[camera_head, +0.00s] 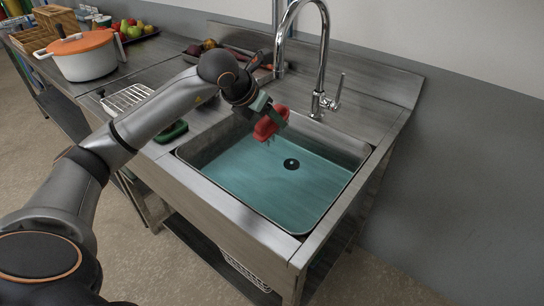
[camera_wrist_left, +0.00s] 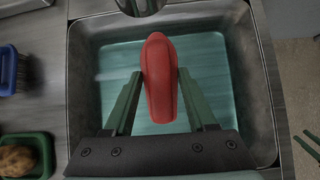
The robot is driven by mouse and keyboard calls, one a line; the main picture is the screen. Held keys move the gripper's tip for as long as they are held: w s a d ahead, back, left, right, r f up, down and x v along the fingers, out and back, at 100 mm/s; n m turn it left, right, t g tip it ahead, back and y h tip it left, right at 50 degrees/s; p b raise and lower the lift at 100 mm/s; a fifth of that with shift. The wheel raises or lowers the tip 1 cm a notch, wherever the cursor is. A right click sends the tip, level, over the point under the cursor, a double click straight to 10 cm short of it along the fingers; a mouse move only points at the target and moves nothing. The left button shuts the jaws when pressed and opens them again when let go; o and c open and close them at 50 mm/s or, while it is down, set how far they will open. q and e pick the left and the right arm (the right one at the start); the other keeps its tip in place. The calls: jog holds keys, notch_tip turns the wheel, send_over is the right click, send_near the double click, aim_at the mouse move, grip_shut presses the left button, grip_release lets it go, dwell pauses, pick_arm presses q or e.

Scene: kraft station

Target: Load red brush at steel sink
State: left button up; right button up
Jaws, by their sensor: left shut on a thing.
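The red brush (camera_head: 270,122) is held by my left gripper (camera_head: 262,106) above the back left part of the steel sink (camera_head: 230,190). In the head view its bristles point down toward the basin. In the left wrist view the red brush (camera_wrist_left: 159,78) sits between the two green fingers of my left gripper (camera_wrist_left: 159,88), which are shut on it. The sink basin (camera_wrist_left: 83,75) lies beneath it, with a teal, water-like bottom.
A chrome faucet (camera_head: 324,50) rises at the back of the sink. A wire rack (camera_head: 126,98) and a white pot (camera_head: 86,62) with an orange lid stand further left.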

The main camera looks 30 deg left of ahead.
aim_at(276, 107)
pick_arm(q)
notch_tip(276, 107, up, 4)
jog(key=shift+f+p, duration=0.2)
jog(key=shift+p, duration=1.05)
jog(key=shift+r, duration=0.3)
jog(key=shift+f, duration=0.1)
